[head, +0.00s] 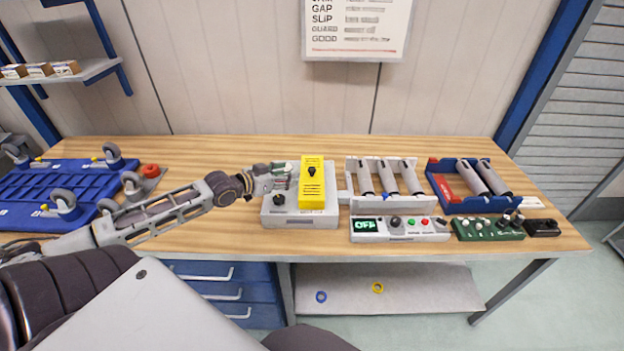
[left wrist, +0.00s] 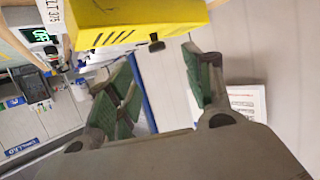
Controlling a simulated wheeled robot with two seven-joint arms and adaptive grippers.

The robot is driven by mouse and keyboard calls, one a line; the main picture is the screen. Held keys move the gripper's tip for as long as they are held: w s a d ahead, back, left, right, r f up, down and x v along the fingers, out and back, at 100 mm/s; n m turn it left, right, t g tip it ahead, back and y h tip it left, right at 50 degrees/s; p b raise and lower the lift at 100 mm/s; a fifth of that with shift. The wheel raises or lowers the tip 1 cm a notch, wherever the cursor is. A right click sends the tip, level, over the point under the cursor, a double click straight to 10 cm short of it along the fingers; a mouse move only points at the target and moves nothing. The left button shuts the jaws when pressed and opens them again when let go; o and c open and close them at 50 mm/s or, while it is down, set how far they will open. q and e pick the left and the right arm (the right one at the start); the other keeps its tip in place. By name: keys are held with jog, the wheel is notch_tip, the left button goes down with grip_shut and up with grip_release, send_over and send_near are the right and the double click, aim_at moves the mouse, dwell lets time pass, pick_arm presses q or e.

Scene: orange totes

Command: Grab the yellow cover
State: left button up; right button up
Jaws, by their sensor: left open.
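The yellow cover (head: 312,188) stands on a pale grey base unit (head: 285,221) at the middle of the workbench. It has dark slots and a small black knob on its top. My left gripper (head: 283,178) is just left of the cover, above the base unit. In the left wrist view the yellow cover (left wrist: 140,22) fills the top, with its black knob close to the open fingers of the left gripper (left wrist: 160,85). Nothing shows between the fingers. Whether a finger touches the cover, I cannot tell. My right gripper is not in view.
Right of the cover are a roller rack (head: 385,178), a control box reading OFF (head: 400,230), a blue tray with rollers (head: 470,207) and a green board (head: 487,229). A blue pallet with casters (head: 50,195) lies at left. Bare wood shows along the bench's back.

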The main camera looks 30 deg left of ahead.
aim_at(311, 169)
pick_arm(q)
jog(key=shift+x, duration=2.7)
jog(key=shift+w, duration=0.15)
jog(key=shift+w+d+f, duration=0.1)
jog(key=shift+w, duration=0.05)
jog(key=shift+x, duration=2.45)
jog(key=shift+d, duration=0.2)
jog(key=shift+c, duration=0.4)
grip_shut()
